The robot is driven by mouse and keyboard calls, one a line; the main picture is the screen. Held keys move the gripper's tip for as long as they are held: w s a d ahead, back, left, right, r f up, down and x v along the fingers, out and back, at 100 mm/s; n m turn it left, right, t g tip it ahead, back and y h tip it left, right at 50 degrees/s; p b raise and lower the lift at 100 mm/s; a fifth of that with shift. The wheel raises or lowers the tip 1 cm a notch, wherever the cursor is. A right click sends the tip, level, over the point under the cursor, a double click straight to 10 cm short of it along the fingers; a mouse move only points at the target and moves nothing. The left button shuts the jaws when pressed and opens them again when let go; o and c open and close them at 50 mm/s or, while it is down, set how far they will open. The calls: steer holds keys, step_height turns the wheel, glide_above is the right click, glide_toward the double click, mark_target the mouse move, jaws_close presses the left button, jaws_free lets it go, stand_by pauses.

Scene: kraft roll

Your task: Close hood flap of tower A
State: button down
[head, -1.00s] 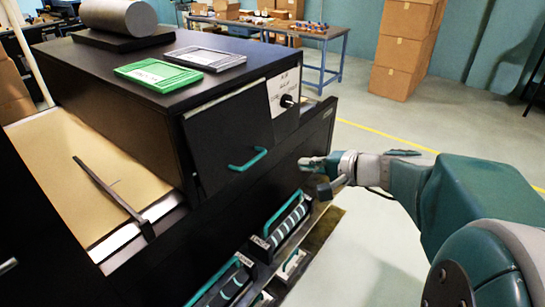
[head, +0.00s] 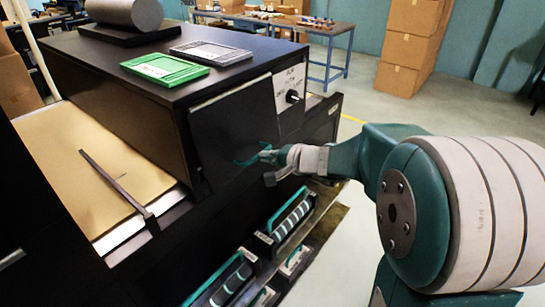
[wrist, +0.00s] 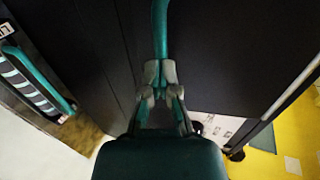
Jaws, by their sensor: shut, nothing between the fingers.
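The hood flap (head: 230,125) is a black panel on the front of the black tower (head: 130,85). It leans slightly out at its top edge, where a thin pale strip shows, so it looks a little ajar. Its teal bar handle (head: 246,160) is partly hidden by my gripper (head: 268,165). My gripper is shut and empty, its tips at the handle's right end. In the wrist view the handle (wrist: 160,28) runs up from just beyond my gripper's tips (wrist: 160,82). I cannot tell whether they touch.
A green frame (head: 165,69) and a grey frame (head: 211,52) lie on the tower top beside a grey roll (head: 125,12). A panel with a black knob (head: 292,96) is right of the flap. Teal-handled drawers (head: 290,218) sit low. Open floor lies right.

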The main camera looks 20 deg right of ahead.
mark_target(258, 157)
steer(key=shift+f+x, duration=0.2)
steer(key=shift+x, duration=1.45)
steer(key=shift+s+d, duration=0.1)
steer(key=shift+d, duration=0.1)
